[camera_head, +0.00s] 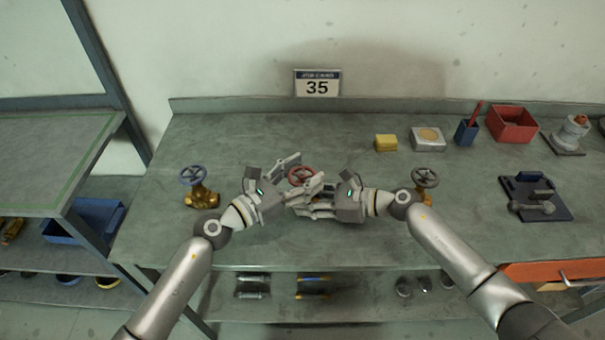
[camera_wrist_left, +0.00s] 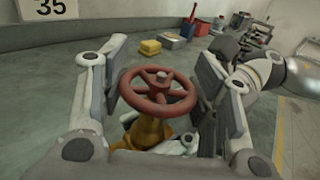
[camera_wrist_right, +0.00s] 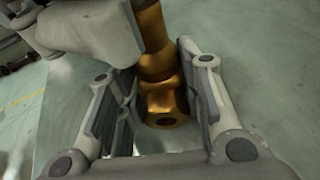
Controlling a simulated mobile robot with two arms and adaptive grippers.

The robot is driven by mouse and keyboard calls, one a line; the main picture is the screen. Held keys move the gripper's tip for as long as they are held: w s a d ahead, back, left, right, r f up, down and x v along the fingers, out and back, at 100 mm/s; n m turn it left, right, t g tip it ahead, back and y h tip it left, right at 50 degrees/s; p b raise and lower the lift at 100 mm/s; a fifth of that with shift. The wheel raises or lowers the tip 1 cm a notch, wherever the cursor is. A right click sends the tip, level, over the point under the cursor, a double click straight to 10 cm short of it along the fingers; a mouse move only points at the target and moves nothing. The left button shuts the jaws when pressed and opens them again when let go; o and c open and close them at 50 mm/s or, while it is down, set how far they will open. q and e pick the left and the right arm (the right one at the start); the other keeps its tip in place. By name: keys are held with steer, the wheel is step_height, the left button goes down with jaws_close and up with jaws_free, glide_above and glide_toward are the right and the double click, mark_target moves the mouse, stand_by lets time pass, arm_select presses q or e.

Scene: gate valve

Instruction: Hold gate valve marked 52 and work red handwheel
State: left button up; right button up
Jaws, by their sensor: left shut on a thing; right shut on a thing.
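The red handwheel (camera_head: 301,174) tops the middle brass gate valve on the bench. In the left wrist view the handwheel (camera_wrist_left: 158,84) lies level between the two finger pads of my left gripper (camera_head: 305,172), which is shut on it. My right gripper (camera_head: 301,206) is lower and shut on the brass valve body. In the right wrist view the body (camera_wrist_right: 162,100) stands between its finger pads, with a round port end showing. My grippers hide most of the valve in the head view. No 52 marking is readable; the wall sign (camera_head: 317,83) reads 35.
Valves with a blue handwheel (camera_head: 193,176) and a grey handwheel (camera_head: 425,177) flank my grippers. Behind are a yellow block (camera_head: 386,143), a white box (camera_head: 427,139), a blue cup (camera_head: 467,132) and a red bin (camera_head: 512,124). A dark fixture plate (camera_head: 553,208) lies at right.

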arm_select(q)
steer(key=shift+f+m+g+h, duration=0.1)
steer(key=shift+m+g+h, duration=0.75)
steer(key=shift+g, duration=0.45)
steer(key=shift+m+g+h, duration=0.65)
steer(key=shift+m+g, duration=0.4)
steer(key=shift+g, duration=0.25)
steer(key=o, duration=1)
steer(key=shift+o, duration=0.2)
steer(key=v, duration=1.2)
